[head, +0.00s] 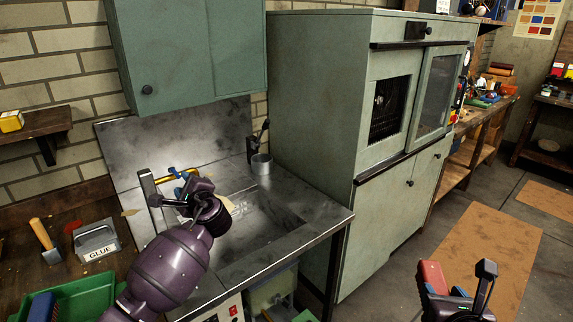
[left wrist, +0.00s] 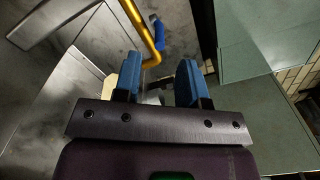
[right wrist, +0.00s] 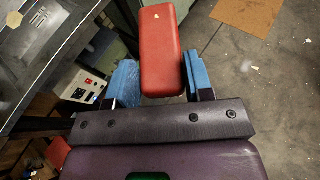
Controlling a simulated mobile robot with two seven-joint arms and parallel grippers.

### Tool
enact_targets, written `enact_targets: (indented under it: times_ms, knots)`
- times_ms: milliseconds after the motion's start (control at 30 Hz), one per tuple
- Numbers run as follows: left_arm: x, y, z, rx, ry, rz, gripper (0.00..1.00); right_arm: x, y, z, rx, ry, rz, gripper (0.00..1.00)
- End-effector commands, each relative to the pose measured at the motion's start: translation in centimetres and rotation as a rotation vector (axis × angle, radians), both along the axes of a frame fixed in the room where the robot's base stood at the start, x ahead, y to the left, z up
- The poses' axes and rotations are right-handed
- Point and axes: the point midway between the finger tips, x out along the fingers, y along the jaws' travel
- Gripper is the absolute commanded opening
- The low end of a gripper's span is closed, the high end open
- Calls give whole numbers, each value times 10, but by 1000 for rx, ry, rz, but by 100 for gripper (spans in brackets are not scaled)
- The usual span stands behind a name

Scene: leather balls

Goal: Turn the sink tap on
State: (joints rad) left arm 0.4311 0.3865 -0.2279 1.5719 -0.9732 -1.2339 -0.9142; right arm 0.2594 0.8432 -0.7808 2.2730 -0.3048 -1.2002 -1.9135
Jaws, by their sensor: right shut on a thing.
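The sink (head: 270,240) is a grey metal basin in a worn counter. My right gripper (head: 458,284) is shut on a red block (right wrist: 162,50), away from the sink over the floor.
A green wall cabinet (head: 190,50) hangs above the sink. A tall green cabinet (head: 310,120) stands right of it. A metal cup (head: 261,164) is at the sink's back right.

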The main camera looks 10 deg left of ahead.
Motion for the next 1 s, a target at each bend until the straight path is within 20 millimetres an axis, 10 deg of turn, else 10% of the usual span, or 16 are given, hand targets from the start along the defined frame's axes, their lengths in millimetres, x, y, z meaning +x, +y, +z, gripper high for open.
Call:
enact_targets:
  times_ms: [400,833,1000]
  knots:
    - [40,47,0,-1,0,1,38,0,0,-1,0,0,0,8]
    - [45,54,0,-4,-1,0,38,0,0,-1,0,0,0,8]
    - [45,54,0,-4,-1,0,15,0,0,-1,0,0,0,8]
